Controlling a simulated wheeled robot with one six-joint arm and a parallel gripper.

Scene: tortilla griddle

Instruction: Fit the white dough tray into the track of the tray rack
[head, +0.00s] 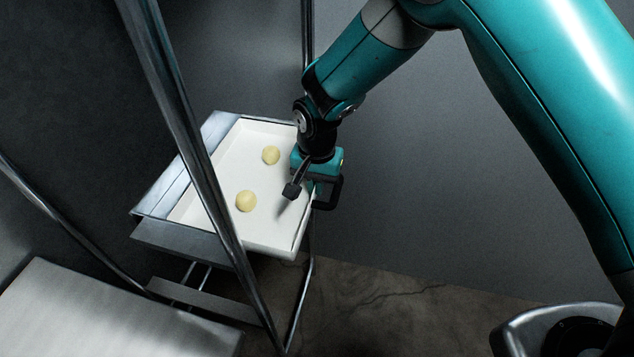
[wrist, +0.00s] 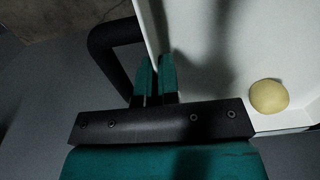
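The white dough tray (head: 222,189) holds two pale dough balls (head: 271,155) (head: 246,201). In the head view its left part lies inside the metal track (head: 163,197) of the tray rack (head: 187,144), and its right part sticks out. I cannot tell whether it is fully seated on the track. My gripper (head: 309,188) is at the tray's right wall. In the wrist view its teal fingers (wrist: 156,78) are close together on either side of the tray's wall (wrist: 150,22), gripping it. One dough ball (wrist: 269,96) shows inside the tray there.
A slanting metal post of the rack crosses in front of the tray in the head view. A pale flat metal surface (head: 90,315) lies at lower left. Lower rails (head: 205,300) sit beneath the track.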

